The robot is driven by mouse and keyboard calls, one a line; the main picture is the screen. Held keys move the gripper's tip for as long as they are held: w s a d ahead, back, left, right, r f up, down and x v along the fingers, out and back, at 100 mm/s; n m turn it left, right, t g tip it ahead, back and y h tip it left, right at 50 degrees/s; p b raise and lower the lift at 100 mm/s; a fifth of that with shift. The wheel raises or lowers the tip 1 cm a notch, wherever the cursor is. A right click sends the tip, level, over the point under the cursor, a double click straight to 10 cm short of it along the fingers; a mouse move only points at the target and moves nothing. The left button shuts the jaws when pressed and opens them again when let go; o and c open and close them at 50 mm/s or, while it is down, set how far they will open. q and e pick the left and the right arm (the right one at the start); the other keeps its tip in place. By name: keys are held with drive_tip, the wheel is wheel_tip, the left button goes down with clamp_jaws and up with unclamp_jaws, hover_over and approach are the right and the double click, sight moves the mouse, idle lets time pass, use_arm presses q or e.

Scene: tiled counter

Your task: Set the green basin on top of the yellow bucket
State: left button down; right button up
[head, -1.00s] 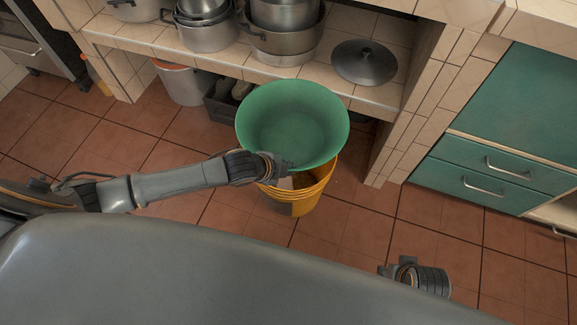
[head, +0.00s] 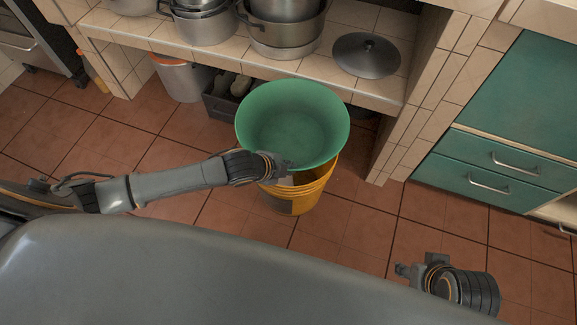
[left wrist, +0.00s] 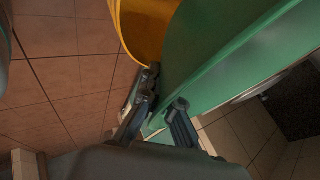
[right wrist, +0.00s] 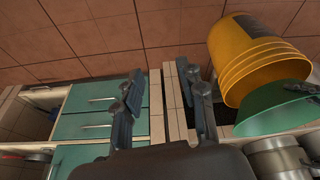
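The green basin (head: 293,118) is in the middle of the head view, over the yellow bucket (head: 312,190), which stands on the floor. The basin covers much of the bucket's mouth, and I cannot tell whether they touch. My left gripper (head: 284,165) is shut on the basin's near rim. In the left wrist view its fingers (left wrist: 163,112) close about the green rim, with the bucket (left wrist: 145,25) beyond. My right gripper (head: 402,270) is open and empty, off to the right. The right wrist view shows its parted fingers (right wrist: 166,100), with the bucket (right wrist: 255,60) and basin (right wrist: 270,112) to the right.
A tiled shelf with metal pots (head: 285,35) and a dark lid (head: 366,55) is behind the basin. A white bin (head: 183,78) and a dark crate (head: 222,103) stand under it. Green drawers (head: 490,170) are at right. The floor right of the bucket is clear.

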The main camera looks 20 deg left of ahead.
use_arm(q)
drive_tip(key=shift+f, duration=0.4)
drive_tip(key=shift+f+b, duration=1.25)
drive_tip(key=shift+f, duration=1.4)
use_arm(e)
drive_tip(key=w+a+t, duration=0.1)
drive_tip(key=w+t, duration=0.2)
drive_tip(key=w, duration=0.2)
drive_tip(key=shift+w+a+r+y, duration=0.4)
drive_tip(key=shift+s, duration=0.1)
use_arm(q)
drive_tip(key=shift+p, duration=0.4)
use_arm(e)
drive_tip(key=shift+s+d+f+g+h, duration=0.1)
drive_tip(key=shift+s+d+f+g, duration=0.2)
drive_tip(key=shift+s, duration=0.35)
drive_tip(key=shift+s+d+f+g+h, duration=0.15)
drive_tip(key=shift+s+g, duration=0.2)
drive_tip(key=shift+s, duration=0.25)
drive_tip(key=shift+s+d+f+g+h, duration=0.15)
drive_tip(key=shift+s+f+g, duration=0.15)
drive_tip(key=shift+s, duration=0.35)
drive_tip(key=shift+w+r, duration=0.1)
drive_tip(key=shift+w, duration=0.1)
